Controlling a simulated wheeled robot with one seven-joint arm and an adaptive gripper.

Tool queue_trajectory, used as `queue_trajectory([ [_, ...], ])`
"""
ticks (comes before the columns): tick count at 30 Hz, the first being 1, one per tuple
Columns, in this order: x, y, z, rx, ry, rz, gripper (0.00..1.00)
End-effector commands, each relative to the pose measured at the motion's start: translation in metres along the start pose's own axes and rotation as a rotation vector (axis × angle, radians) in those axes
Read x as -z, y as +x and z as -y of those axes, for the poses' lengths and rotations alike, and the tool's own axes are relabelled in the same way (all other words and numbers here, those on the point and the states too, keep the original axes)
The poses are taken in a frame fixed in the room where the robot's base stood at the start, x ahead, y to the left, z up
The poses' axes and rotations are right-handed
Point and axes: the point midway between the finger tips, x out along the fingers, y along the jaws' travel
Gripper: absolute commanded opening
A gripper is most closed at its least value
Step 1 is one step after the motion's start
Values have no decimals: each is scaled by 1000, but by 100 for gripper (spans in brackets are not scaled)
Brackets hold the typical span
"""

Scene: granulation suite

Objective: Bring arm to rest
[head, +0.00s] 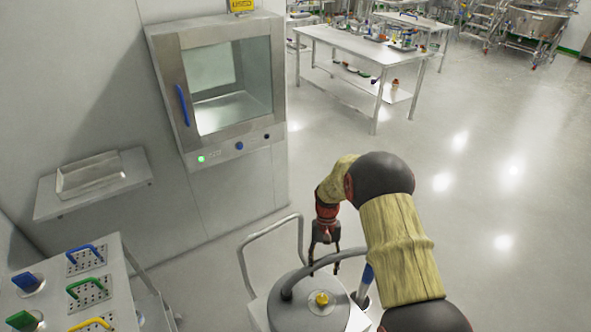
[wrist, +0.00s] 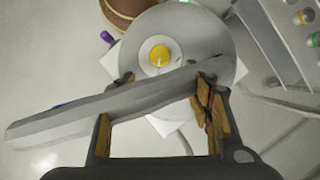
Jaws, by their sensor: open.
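My gripper (head: 324,268) hangs pointing down at the lower middle of the head view, above a round grey lid (head: 308,306) with a yellow knob (head: 321,299). Its two fingers are apart. In the wrist view my gripper (wrist: 166,80) is open, with one finger on each side and the yellow knob (wrist: 160,56) beyond the fingertips. A thick grey bar or hose (wrist: 95,112) crosses the wrist view close to the fingers; it also arches over the lid in the head view (head: 318,262). I cannot tell whether the fingers touch it. My arm is bent on the right.
A cart rail (head: 272,228) stands beside the lid. A wall cabinet with a window (head: 226,88) and a small shelf (head: 93,185) are at the left. A panel with coloured handles (head: 88,292) is at the lower left. A steel table (head: 365,47) stands behind; the right floor is clear.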

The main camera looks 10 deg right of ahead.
Motion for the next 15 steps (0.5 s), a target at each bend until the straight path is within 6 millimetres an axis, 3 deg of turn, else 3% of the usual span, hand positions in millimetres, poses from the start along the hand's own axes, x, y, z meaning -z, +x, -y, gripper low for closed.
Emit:
queue_trajectory([
  [4, 1, 2, -1, -1, -17, -8, 51],
  [9, -28, 19, -8, -15, -39, 33, 51],
  [15, -71, -18, -14, -22, -74, -12, 51],
])
